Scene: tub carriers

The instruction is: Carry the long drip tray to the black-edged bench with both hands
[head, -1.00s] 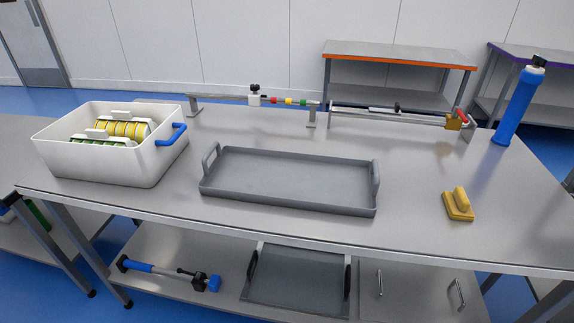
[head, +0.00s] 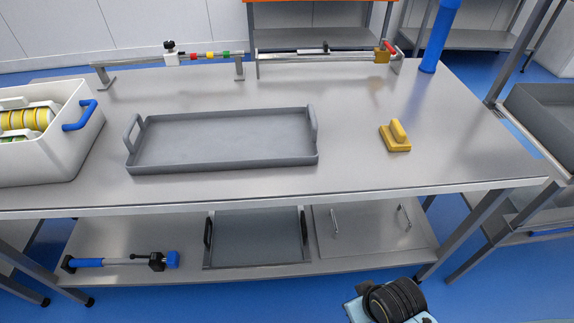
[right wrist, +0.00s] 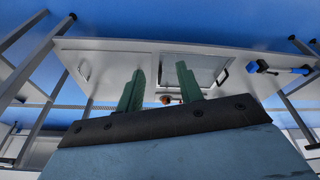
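The long grey drip tray (head: 225,138) lies flat on the steel bench, with an upright handle at its left end and another at its right end. Nothing is in it and no gripper touches it. My right gripper (right wrist: 160,78) shows in the right wrist view with its two green fingers apart and nothing between them. It is away from the tray, facing the bench's lower shelf. My left gripper is not in view. No black-edged bench can be made out.
The steel bench (head: 345,182) also holds a white tub (head: 55,150), a yellow-handled block (head: 396,138), a blue cylinder (head: 438,38) and rail fixtures at the back. An orange-edged bench (head: 318,38) stands behind. Blue floor (head: 250,305) is open in front.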

